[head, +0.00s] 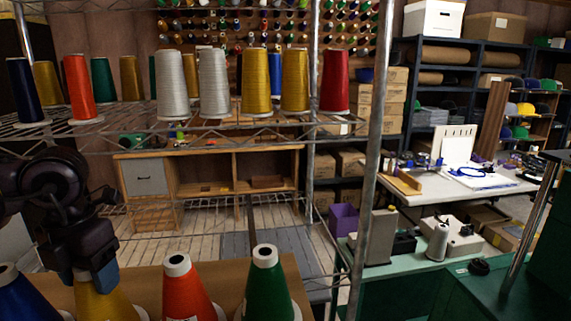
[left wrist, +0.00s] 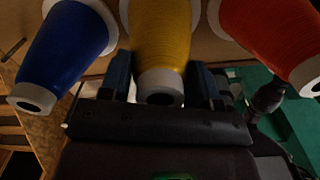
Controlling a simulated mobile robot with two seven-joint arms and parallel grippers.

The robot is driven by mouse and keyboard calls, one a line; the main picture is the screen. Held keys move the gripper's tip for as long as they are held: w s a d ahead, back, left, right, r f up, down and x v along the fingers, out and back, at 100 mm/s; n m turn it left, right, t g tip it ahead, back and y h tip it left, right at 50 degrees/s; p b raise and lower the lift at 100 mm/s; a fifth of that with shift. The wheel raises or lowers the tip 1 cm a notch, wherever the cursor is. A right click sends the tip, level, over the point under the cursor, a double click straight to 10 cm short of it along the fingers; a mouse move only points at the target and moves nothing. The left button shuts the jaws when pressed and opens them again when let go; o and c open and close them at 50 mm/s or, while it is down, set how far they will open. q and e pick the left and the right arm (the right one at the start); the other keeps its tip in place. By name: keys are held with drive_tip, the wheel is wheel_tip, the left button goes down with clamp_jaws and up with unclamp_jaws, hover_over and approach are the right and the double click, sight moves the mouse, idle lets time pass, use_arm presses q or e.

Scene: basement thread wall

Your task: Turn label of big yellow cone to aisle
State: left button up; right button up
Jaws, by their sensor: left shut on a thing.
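The big yellow cone (head: 103,302) stands at the lower left of the head view, between a blue cone (head: 25,296) and an orange cone (head: 187,290). My left gripper (head: 92,272) is over its top and hides much of it. In the left wrist view the gripper (left wrist: 162,88) has its two blue-grey fingers on either side of the yellow cone's narrow white-ringed end (left wrist: 160,82). It is shut on the yellow cone (left wrist: 162,32). I see no label on the visible yellow side. My right gripper is not in view.
A green cone (head: 266,284) stands right of the orange one on the same brown board. A wire shelf (head: 226,130) with several cones is behind and above. A metal post (head: 372,150) rises on the right, before a white table (head: 440,190).

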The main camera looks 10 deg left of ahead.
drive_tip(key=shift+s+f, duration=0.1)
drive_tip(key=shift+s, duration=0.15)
use_arm(q)
drive_tip(key=shift+f, duration=0.2)
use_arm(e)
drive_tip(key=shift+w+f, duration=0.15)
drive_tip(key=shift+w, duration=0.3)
use_arm(q)
drive_tip(key=o, duration=0.8)
drive_tip(key=shift+o, duration=1)
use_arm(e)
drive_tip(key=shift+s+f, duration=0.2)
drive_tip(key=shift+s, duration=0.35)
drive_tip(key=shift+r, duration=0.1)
